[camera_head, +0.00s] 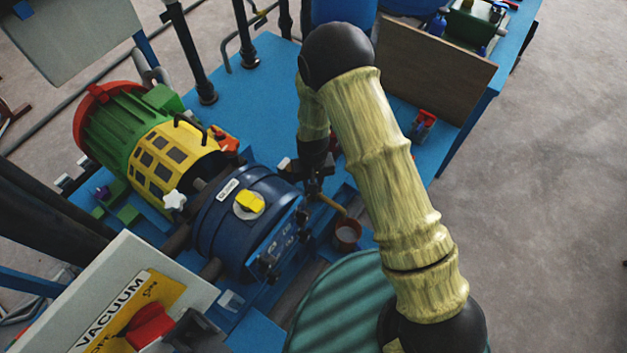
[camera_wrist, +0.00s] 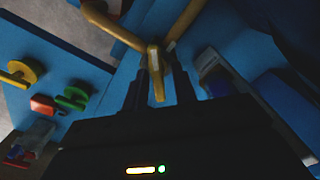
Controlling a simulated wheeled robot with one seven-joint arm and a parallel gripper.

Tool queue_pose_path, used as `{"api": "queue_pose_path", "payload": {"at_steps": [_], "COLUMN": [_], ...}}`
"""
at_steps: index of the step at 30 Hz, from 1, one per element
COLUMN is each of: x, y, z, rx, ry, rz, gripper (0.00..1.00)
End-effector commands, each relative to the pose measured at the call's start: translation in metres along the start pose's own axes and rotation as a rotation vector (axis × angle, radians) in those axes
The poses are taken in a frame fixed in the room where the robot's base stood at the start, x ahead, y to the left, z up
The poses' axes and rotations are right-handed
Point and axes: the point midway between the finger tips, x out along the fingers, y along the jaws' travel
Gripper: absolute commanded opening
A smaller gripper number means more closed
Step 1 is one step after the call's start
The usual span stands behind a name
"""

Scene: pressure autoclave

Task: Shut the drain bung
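In the wrist view my gripper (camera_wrist: 162,76) has its two dark fingers apart, one on each side of a narrow yellow lever-like piece (camera_wrist: 156,72). This piece may be the drain bung's handle; I cannot tell for sure. A gap shows between it and the right finger; the left finger is close to it, contact unclear. Yellow pipes (camera_wrist: 112,27) run from its upper end. In the head view my gripper (camera_head: 316,180) is small and dark, beside the blue pump housing (camera_head: 232,222) and above a short brass-coloured pipe (camera_head: 331,204). My arm hides part of this area.
A reddish-brown cup (camera_head: 347,236) stands below the pipe. A green and yellow motor (camera_head: 140,145) is to the left, a VACUUM switch panel (camera_head: 135,305) at lower left. A brown board (camera_head: 435,80) stands at the back right. Open floor (camera_head: 560,200) lies on the right.

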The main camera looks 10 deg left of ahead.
Motion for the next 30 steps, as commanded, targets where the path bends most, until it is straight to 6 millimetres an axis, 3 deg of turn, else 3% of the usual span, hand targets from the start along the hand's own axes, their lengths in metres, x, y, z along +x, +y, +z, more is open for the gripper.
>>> {"api": "queue_pose_path", "payload": {"at_steps": [14,20,30], "x": [-0.007,-0.035,-0.101], "y": [0.001,0.001,0.000], "z": [0.001,0.001,0.000], "rx": [0.000,-0.001,-0.001], "ry": [-0.004,-0.001,0.000], "rz": [0.001,0.001,0.001], "gripper": [0.36,0.36,0.36]}}
